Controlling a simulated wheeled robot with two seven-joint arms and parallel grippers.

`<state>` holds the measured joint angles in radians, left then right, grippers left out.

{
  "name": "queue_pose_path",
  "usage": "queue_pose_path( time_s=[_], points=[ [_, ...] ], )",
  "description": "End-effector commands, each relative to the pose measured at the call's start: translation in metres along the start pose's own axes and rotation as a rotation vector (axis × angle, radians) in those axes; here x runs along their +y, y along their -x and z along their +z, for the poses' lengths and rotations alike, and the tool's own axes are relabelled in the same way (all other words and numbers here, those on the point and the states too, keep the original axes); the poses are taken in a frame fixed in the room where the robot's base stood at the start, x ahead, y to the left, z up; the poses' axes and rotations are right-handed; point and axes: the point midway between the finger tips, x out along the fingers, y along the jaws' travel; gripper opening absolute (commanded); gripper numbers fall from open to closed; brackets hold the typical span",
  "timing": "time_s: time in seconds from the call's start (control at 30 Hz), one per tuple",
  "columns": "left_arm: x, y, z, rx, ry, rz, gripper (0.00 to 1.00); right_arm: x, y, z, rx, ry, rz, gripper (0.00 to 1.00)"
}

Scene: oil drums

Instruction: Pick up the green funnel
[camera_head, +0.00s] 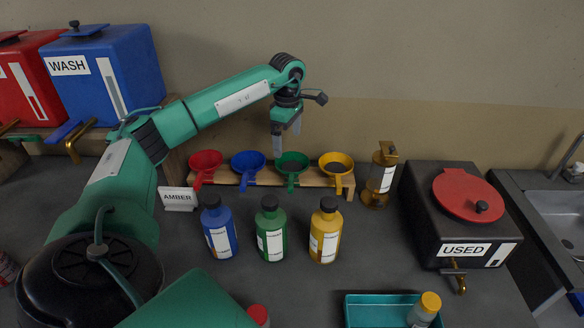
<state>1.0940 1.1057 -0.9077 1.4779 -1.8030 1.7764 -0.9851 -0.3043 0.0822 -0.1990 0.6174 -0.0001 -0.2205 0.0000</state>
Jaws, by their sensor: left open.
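The green funnel (292,164) sits in a wooden rack (311,181) at the back of the counter, with its spout pointing down. It stands between the blue funnel (248,163) and the yellow funnel (337,163); the red funnel (206,162) is at the left end. My left gripper (286,143) points down in the air, just above and behind the green funnel in the picture. It is open and holds nothing. I cannot tell the exact gap to the funnel. My right gripper is not in view.
Blue (220,230), green (271,230) and yellow (325,231) bottles stand before the rack. An AMBER sign (179,199) is left, a brass-topped jar (381,178) right. The black USED tank (455,220) stands farther right. A teal tray (375,300) is in front.

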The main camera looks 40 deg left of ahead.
Motion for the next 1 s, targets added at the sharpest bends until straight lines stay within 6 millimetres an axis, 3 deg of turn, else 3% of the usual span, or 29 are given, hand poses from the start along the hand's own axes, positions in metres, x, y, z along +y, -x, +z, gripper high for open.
queue_pose_path(
  time_s=[0.1,0.43,0.7,1.0],
  points=[
    [-0.001,-0.020,0.000,0.002,0.000,-0.003,1.00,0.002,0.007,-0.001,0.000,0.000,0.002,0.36],
    [0.001,-0.046,0.003,0.000,0.000,-0.002,1.00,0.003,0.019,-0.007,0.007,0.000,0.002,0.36],
    [0.003,-0.083,0.006,0.000,0.000,-0.002,1.00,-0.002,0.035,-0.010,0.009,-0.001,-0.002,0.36],
    [0.003,-0.089,0.006,0.000,-0.001,0.001,0.98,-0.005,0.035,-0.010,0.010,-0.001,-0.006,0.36]
  ],
)
